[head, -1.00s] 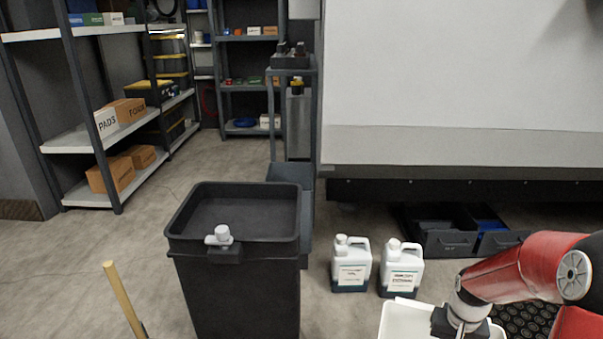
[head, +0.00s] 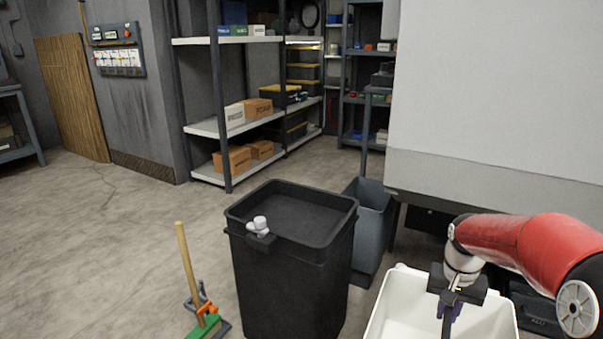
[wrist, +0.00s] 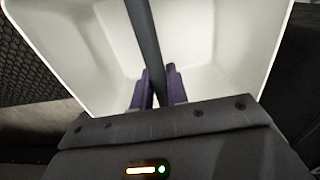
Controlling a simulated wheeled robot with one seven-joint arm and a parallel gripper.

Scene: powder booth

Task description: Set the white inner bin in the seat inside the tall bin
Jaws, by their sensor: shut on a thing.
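The white inner bin (head: 392,308) is at the lower right of the head view, open side up, and looks empty. My gripper (head: 450,309) is over it, shut on a dark bar that crosses the bin's opening. In the wrist view the purple fingertips (wrist: 157,88) close on this dark bar (wrist: 146,40), with the white inner bin (wrist: 215,50) below. The tall bin (head: 290,285) is black and stands upright on the floor to the left of the white bin, apart from it. A white knob sits on its front rim. The seat inside is not clearly visible.
A broom (head: 188,270) with a wooden handle and green head stands left of the tall bin. A grey-blue bin (head: 370,205) stands just behind it. Shelves (head: 235,130) line the back, and a large white panel (head: 490,90) rises at right.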

